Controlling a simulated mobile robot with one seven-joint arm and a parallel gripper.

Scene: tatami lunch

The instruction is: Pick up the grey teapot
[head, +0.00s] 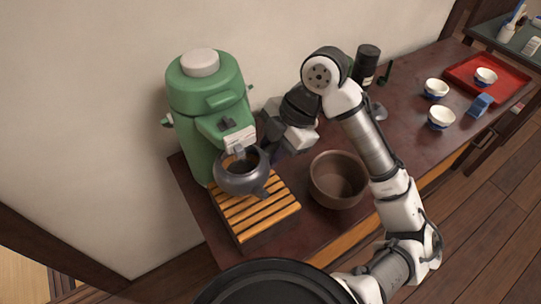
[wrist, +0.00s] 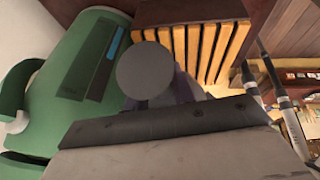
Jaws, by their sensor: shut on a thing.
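The grey teapot (head: 240,182) is under the spout of the green dispenser (head: 205,110), at the back end of the slatted wooden tray (head: 262,208). My gripper (head: 258,153) reaches in from the right and is shut on the teapot at its upper side. The fingertips are partly hidden, and I cannot tell whether the teapot's base touches the slats. In the wrist view a grey round shape (wrist: 145,70) shows just past the gripper body, likely part of the teapot. The green dispenser (wrist: 80,80) and the slatted tray (wrist: 205,45) lie beyond it.
A brown bowl (head: 338,180) stands right of the tray, close under my arm. A dark bottle (head: 367,62) stands behind my arm. White cups (head: 441,118), a blue block (head: 480,105) and a red tray (head: 463,74) are farther right. The wall is close behind the dispenser.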

